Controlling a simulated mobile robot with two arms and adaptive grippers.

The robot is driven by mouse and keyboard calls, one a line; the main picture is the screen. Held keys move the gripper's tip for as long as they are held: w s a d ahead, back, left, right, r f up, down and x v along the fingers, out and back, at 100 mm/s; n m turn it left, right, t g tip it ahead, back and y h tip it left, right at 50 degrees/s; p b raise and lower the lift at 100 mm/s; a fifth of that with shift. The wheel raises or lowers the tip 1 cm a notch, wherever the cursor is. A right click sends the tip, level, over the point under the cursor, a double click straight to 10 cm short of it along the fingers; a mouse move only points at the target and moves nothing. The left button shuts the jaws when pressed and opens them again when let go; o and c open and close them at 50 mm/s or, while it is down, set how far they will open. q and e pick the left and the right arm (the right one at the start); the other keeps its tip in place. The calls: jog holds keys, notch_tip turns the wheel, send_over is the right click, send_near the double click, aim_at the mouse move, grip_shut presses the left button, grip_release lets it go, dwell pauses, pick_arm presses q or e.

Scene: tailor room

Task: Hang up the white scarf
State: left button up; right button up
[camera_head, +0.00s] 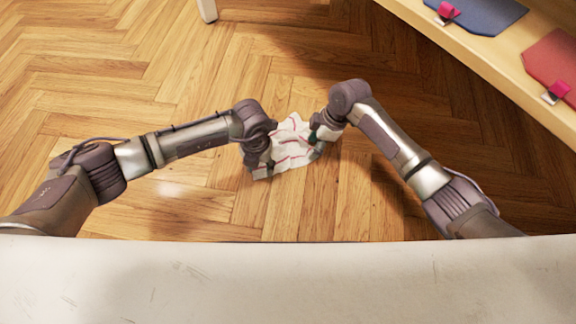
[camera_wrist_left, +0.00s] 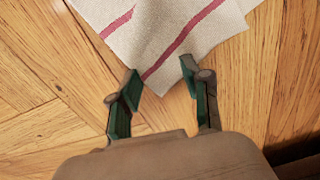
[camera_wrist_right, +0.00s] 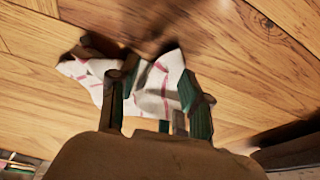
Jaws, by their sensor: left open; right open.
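The white scarf (camera_head: 291,142), striped with red-pink lines, is a crumpled piece of cloth low over the wooden floor, between my two grippers. I cannot tell how much of it touches the floor. My left gripper (camera_head: 262,166) is at its left lower side. In the left wrist view, a corner of the scarf (camera_wrist_left: 165,35) reaches between the open fingers (camera_wrist_left: 160,82). My right gripper (camera_head: 318,138) is at its right side. In the right wrist view, the scarf (camera_wrist_right: 153,92) shows between and beyond the open fingers (camera_wrist_right: 155,82). No hanging place is seen.
A pale wooden shelf or bench (camera_head: 480,55) runs along the upper right. It bears a blue flat piece (camera_head: 485,14) and a red flat piece (camera_head: 555,68), each with a pink clip. A white leg (camera_head: 207,9) stands at the top. The floor at left is clear.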

jog(key=shift+f, duration=0.45)
pick_arm(q)
jog(key=shift+c, duration=0.5)
pick_arm(e)
jog(key=shift+c, duration=0.5)
pick_arm(q)
jog(key=shift+f, duration=0.1)
jog(key=c, duration=0.8)
pick_arm(e)
jog(key=c, duration=0.8)
pick_arm(q)
grip_shut()
pick_arm(e)
grip_shut()
pick_arm(q)
jog(key=shift+s+a+f, duration=0.1)
